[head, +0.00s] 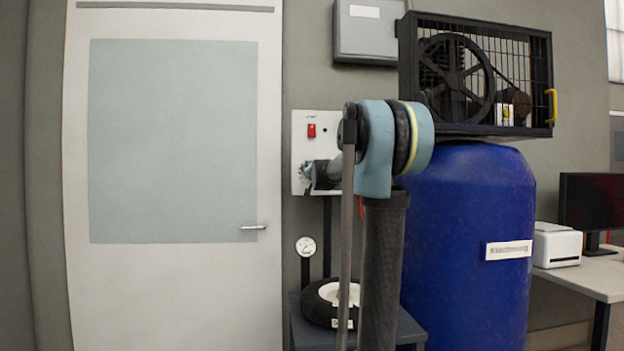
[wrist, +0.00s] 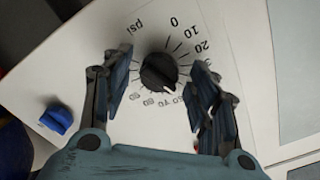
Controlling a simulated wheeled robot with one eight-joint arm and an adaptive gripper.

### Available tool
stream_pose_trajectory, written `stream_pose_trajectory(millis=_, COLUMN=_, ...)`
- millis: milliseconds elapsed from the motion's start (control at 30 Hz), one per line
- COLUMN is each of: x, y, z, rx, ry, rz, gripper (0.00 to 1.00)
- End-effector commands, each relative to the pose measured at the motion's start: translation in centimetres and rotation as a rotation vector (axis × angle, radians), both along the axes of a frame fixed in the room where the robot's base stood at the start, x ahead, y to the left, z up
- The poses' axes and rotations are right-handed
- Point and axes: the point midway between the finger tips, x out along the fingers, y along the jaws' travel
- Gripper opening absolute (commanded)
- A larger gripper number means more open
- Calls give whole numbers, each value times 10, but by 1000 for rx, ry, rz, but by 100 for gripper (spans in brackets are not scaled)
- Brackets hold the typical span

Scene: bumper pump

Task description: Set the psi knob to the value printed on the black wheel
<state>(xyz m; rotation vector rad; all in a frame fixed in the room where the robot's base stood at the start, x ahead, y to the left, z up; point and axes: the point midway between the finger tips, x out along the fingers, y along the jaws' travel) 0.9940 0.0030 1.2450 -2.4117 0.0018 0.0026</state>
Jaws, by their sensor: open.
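The psi knob (wrist: 158,72) is a round black knob on a white panel, in the middle of the wrist view. Printed numbers ring it; 0, 10 and 20 run down its upper right, and the lower ones are small and blurred. A light mark on the knob's lower edge points down and slightly right. My gripper (wrist: 163,68) is open, one finger on each side of the knob, with gaps visible. In the head view my gripper (head: 312,173) is at the panel (head: 300,125), hiding the knob. The black wheel (head: 318,304) lies below, partly behind my arm; its white label is unreadable.
A blue switch-like piece (wrist: 57,118) sits on the panel beside my gripper in the wrist view. A red switch (head: 311,130) shows above my gripper in the head view. A gauge (head: 306,247) stands above the wheel. A blue tank (head: 465,250) is to the right.

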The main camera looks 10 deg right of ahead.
Motion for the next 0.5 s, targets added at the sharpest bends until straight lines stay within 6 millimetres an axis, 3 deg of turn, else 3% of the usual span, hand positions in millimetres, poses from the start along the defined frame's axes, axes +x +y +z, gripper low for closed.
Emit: stream_pose_trajectory(millis=500, x=-70, y=0, z=-1, rx=0, ry=0, rz=1, gripper=54)
